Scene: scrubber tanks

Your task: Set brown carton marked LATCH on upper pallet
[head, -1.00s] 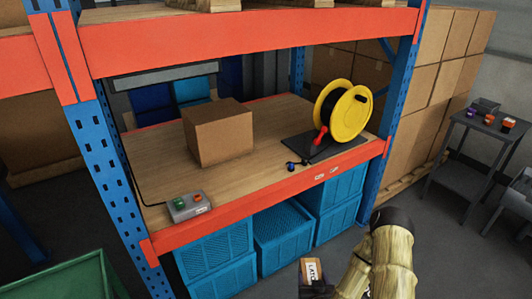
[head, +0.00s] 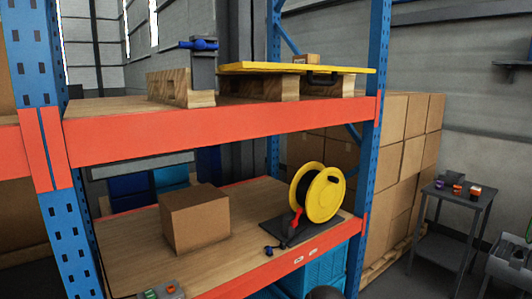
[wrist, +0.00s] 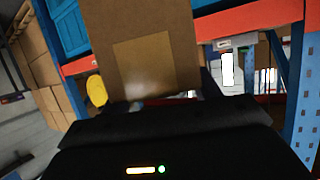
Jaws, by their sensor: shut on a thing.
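A brown carton (wrist: 185,50) fills the upper middle of the wrist view, with a paler tan patch on the face towards me. My gripper (wrist: 165,100) is dark and shut on this carton at its lower end. No lettering shows on the visible face now. In the head view the carton and gripper are out of sight; only a dark bit of my arm shows at the bottom edge. The upper pallet (head: 259,88) is wooden, on the upper shelf, with a yellow sheet (head: 250,68) over it.
A small brown box (head: 306,58) sits at the yellow sheet's back. A blue clamp-like tool (head: 200,45) stands left of it. An orange beam (head: 220,131) edges the upper shelf. Below are a large carton (head: 195,222) and a yellow reel (head: 322,195). Blue uprights (head: 375,100) flank the bay.

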